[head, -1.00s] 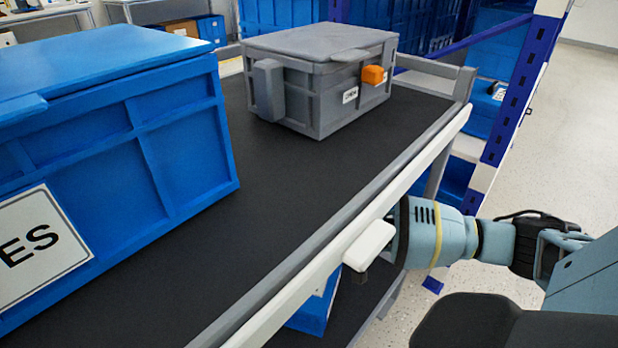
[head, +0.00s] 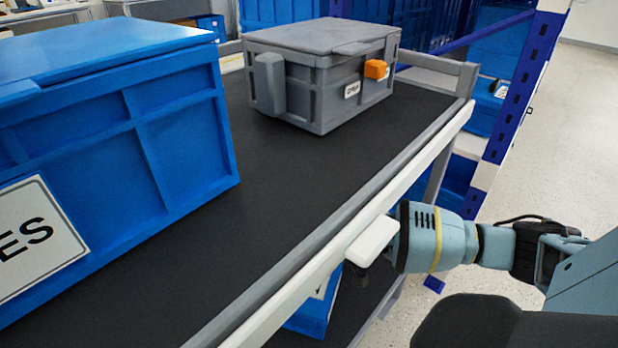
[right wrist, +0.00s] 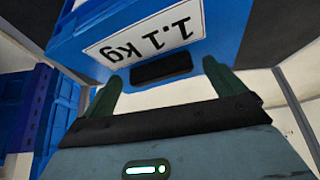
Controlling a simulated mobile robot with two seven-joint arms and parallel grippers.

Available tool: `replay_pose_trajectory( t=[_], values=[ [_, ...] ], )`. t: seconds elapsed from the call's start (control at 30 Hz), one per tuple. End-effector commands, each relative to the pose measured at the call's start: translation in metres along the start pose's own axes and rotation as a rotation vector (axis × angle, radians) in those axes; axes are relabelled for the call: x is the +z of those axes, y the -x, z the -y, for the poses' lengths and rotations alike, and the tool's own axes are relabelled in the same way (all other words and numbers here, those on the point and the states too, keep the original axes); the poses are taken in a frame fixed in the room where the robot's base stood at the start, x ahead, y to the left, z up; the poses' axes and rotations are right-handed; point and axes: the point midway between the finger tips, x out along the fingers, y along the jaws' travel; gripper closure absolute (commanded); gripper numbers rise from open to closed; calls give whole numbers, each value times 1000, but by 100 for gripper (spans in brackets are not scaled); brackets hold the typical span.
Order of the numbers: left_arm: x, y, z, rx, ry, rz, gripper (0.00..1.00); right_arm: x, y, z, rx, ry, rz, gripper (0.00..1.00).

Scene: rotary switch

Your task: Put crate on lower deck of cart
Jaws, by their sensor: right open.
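A small blue crate (head: 309,319) shows partly below the cart's upper rail, beside the dark lower deck (head: 366,304); I cannot tell whether it rests there. The right wrist view shows a blue crate (right wrist: 228,28) close ahead, with a "1.1 kg" label upside down and a dark handle slot. My right gripper (right wrist: 163,82) is open, its two green fingers on either side of that slot; contact is unclear. The cart's black upper deck (head: 270,180) is above. My left gripper is not in view.
A large blue crate (head: 170,140) and a grey lidded crate (head: 300,95) with an orange latch (head: 375,69) stand on the upper deck. A blue rack post (head: 520,90) stands beyond. Floor at right is clear.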

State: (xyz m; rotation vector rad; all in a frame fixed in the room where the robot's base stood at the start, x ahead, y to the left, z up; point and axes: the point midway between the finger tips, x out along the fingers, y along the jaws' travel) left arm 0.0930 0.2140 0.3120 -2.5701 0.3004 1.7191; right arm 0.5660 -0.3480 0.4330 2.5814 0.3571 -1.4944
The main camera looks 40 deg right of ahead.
Motion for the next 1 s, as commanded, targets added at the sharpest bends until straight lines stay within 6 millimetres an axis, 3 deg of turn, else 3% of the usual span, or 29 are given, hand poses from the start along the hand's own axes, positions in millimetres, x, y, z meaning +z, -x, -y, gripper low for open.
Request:
replay_pose_trajectory(
  t=[0.17,0.5,0.7,1.0],
  values=[
    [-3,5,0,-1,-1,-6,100,-2,12,-1,2,1,-1,5],
    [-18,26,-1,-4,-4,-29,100,-2,79,-1,3,3,-2,5],
    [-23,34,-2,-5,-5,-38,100,-2,108,-1,2,2,-1,5],
    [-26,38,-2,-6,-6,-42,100,-1,122,0,0,0,0,5]
  ],
)
